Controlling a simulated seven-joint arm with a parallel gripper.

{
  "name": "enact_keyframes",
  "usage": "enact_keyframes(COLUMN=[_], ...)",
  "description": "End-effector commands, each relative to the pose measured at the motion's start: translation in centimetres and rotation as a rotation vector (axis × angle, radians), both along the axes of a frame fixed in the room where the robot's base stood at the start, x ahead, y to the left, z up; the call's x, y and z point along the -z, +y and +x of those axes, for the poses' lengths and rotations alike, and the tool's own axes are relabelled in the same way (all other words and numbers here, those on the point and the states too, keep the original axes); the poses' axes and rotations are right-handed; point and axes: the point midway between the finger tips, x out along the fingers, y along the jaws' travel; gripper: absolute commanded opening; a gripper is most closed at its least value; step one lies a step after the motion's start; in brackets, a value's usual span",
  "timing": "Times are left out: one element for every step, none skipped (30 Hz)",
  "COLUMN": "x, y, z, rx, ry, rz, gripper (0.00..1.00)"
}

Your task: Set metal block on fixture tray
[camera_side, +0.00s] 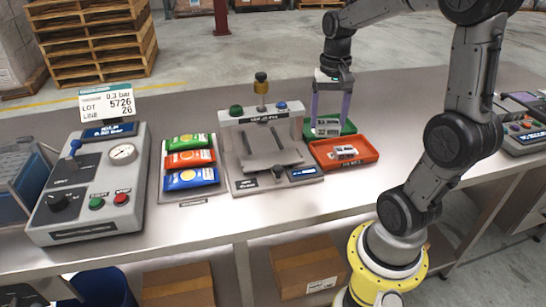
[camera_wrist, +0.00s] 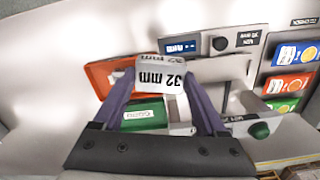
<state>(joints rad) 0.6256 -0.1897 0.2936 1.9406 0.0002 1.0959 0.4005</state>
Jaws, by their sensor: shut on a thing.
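A metal block (camera_wrist: 160,75) with a "32 mm" label is held between the two purple fingers of my gripper (camera_wrist: 160,90) in the wrist view. In the side view my gripper (camera_side: 329,122) is over the green tray (camera_side: 348,126), with the block (camera_side: 327,128) at its fingertips. I cannot tell whether the block touches the tray. The green tray (camera_wrist: 145,114) also shows beyond the fingers in the wrist view. The grey fixture (camera_side: 271,156) with a flat slotted plate stands left of my gripper, its plate empty.
A red tray (camera_side: 362,146) holding small light pieces sits in front of the green tray. Left of the fixture is a rack of coloured packets (camera_side: 191,158), then a grey control box (camera_side: 90,190) with a gauge and a sign (camera_side: 107,103). The front bench strip is clear.

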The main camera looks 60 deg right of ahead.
Motion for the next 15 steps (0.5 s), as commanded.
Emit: enact_keyframes(x=[-0.4, -0.5, -0.7, -0.9, -1.0, -1.2, -1.3, -1.4, -1.6, -1.7, -1.7, -1.8, -1.8, -1.7, -1.5], y=[1.8, 2.7, 3.8, 4.5, 5.2, 5.9, 6.4, 6.8, 7.3, 7.6, 7.8, 8.0, 8.1, 8.1, 8.1], z=[0.2, 0.2, 0.3, 0.3, 0.3, 0.3, 0.4, 0.4, 0.5, 0.6, 0.7, 0.8, 0.9, 1.1, 1.5], rx=[-0.035, -0.054, -0.079, -0.098, -0.119, -0.146, -0.165, -0.181, -0.199, -0.210, -0.220, -0.229, -0.234, -0.238, -0.241], ry=[-0.004, -0.002, -0.002, -0.002, -0.002, -0.002, -0.001, -0.001, -0.001, -0.001, -0.001, 0.000, 0.001, 0.002, 0.003], rz=[-0.002, -0.002, -0.001, -0.001, -0.002, -0.001, -0.001, -0.001, -0.001, -0.001, -0.001, 0.000, 0.001, 0.000, 0.002], gripper=[0.05, 0.05, 0.05, 0.05, 0.05, 0.05, 0.05, 0.05, 0.05, 0.05, 0.05, 0.05, 0.05, 0.05, 0.05])
